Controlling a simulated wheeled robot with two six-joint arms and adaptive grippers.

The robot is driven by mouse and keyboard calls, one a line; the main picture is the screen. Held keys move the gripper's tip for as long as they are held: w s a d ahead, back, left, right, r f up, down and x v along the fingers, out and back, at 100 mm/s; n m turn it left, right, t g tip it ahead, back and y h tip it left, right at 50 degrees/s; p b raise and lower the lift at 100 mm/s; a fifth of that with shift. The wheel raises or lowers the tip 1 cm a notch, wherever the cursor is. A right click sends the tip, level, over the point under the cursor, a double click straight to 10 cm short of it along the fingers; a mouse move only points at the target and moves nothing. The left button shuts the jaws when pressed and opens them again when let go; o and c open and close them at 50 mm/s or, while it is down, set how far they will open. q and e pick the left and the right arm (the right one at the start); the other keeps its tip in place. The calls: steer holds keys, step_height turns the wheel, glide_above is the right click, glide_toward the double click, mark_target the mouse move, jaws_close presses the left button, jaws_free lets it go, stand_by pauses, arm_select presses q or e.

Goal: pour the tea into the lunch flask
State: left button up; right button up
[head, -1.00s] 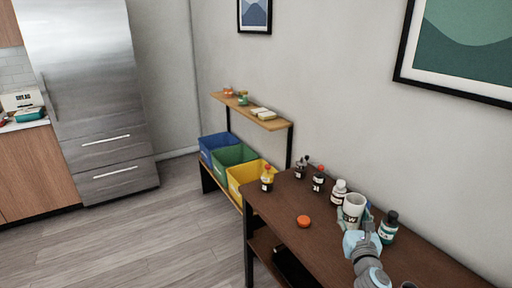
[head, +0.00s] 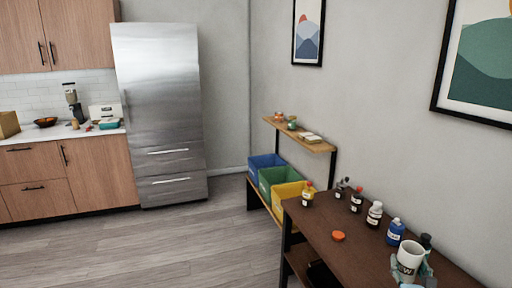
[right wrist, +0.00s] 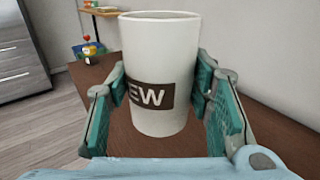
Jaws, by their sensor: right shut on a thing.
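A white cup (head: 409,255) with a dark label ending in "EW" is upright at the right end of the brown table in the head view. It fills the middle of the right wrist view (right wrist: 160,60). My right gripper (right wrist: 163,80) is shut on its sides, one teal-padded finger on each side. I cannot see into the cup, so its contents are hidden. Whether its base touches the table is unclear. I cannot make out a lunch flask for certain in either view. My left gripper is not in view.
The brown table (head: 352,258) holds several small bottles along its wall side, including a blue bottle (head: 395,231), and an orange disc (head: 338,236). Coloured bins (head: 288,194) stand beyond it. A fridge (head: 160,110) and kitchen counter are at the left, with open floor before them.

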steer(key=s+a+r+n+g+y, duration=0.3)
steer(key=s+a+n+y, duration=0.4)
steer(key=a, duration=0.5)
steer(key=s+a+r+n+g+y, duration=0.3)
steer(key=s+a+n+y, duration=0.5)
steer(key=s+a+y, duration=0.3)
steer(key=y, duration=0.3)
steer(key=shift+s+a+r+g, duration=0.2)
steer(key=shift+s+a+g, duration=0.1)
steer(key=shift+a, duration=0.1)
